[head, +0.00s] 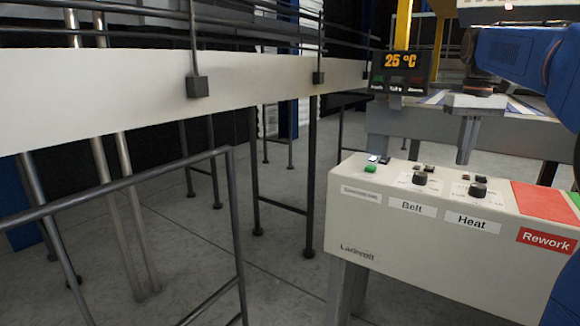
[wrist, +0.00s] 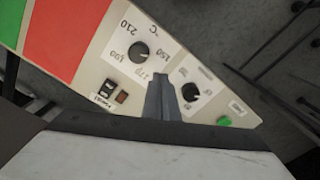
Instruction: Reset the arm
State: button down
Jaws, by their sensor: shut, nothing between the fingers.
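My blue arm comes in from the right in the head view. My gripper (head: 465,158) points down above the far side of the control box, its fingers together and empty. In the wrist view the shut fingers (wrist: 162,82) show over the panel face, between the heat knob (wrist: 139,51) and the belt knob (wrist: 191,92). I cannot tell how high the fingertips are above the panel, but no contact shows.
The cream control box (head: 400,247) has Belt and Heat labels, a green button (head: 370,169) and a red Rework area (head: 545,202). A display (head: 402,72) reads 25 °C behind it. A conveyor (head: 130,95) with rails runs along the left.

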jog(key=s+a+f+t, duration=0.1)
jog(key=s+a+f, duration=0.4)
jog(key=s, duration=0.3)
jog(key=s+a+f+t, duration=0.1)
jog(key=s+a+f, duration=0.45)
jog(key=s, duration=0.25)
jog(key=s+a+f+t, duration=0.2)
jog(key=s+a+f, duration=0.2)
jog(key=s+f, duration=0.9)
notch_tip(320, 180, down, 3)
jog(key=shift+f+n+t, duration=0.1)
jog(key=shift+n+t, duration=0.2)
jog(key=shift+n, duration=0.1)
